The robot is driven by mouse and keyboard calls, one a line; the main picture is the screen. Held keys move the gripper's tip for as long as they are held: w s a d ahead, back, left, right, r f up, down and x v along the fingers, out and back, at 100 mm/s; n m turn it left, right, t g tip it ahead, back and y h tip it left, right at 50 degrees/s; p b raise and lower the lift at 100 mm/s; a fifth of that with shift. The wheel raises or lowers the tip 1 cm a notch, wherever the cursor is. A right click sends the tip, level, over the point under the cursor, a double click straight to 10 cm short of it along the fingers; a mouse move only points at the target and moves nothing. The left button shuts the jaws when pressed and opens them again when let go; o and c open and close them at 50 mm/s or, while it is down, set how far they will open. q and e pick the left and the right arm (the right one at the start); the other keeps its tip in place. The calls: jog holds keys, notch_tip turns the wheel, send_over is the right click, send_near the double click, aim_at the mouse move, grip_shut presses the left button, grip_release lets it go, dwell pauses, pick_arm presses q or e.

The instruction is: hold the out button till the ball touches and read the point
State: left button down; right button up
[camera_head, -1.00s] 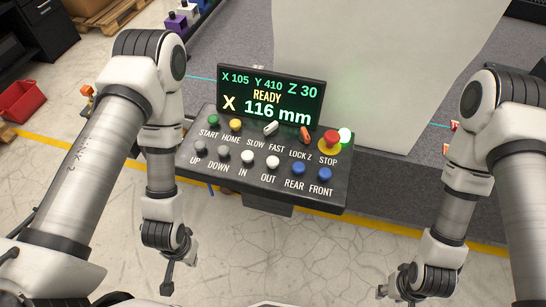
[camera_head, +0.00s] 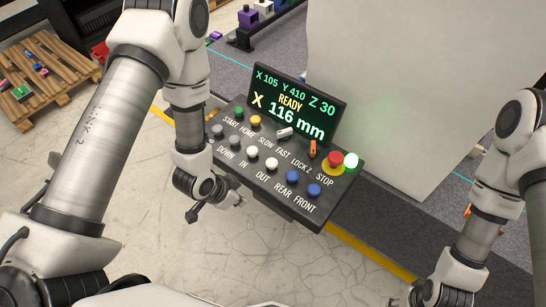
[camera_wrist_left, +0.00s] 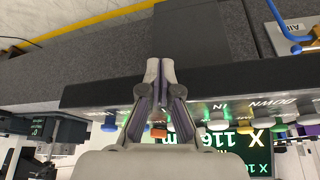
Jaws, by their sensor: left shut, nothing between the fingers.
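The control panel (camera_head: 300,205) stands in the middle of the head view. Its white OUT button (camera_head: 271,164) is in the lower row, between the white IN button (camera_head: 252,151) and the blue REAR button (camera_head: 292,177). The display (camera_head: 293,103) reads X 105, Y 410, Z 30, READY, X 116 mm. My left gripper (camera_head: 239,201) is shut and empty, in front of the panel's near side and apart from the buttons. In the left wrist view its closed fingers (camera_wrist_left: 160,69) cover part of the panel edge. No ball is visible.
A red STOP button (camera_head: 336,159) sits beside a lit green lamp (camera_head: 351,161) at the panel's right end. A large pale block (camera_head: 410,80) stands on the granite bed behind. A wooden pallet (camera_head: 40,75) lies far left. The floor before the panel is clear.

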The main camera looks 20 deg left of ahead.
aim_at(276, 160)
pick_arm(q)
jog(key=w+d+r+m+t+h+p, duration=0.1)
jog(key=w+d+r+m+p, duration=0.1)
jog(key=w+r+m, duration=0.3)
jog(key=w+d+r+m+t+h+p, duration=0.1)
jog(key=w+r+m, duration=0.4)
jog(key=r, duration=0.5)
jog(key=shift+w+d+r+t+h+p, duration=0.4)
jog(key=shift+w+d+h, duration=0.4)
jog(key=shift+w+d, duration=0.25)
jog(key=shift+a+f, duration=0.1)
jog(key=shift+f, duration=0.05)
notch_tip(276, 160, down, 9)
jog(key=b, duration=0.6)
jog(key=shift+b, duration=0.3)
jog(key=shift+f+b, duration=0.25)
jog(key=shift+b, duration=0.1)
jog(key=shift+s+f+b, duration=0.1)
jog(key=shift+f+b, duration=0.35)
jog(key=shift+f, duration=0.1)
dwell(3.1)
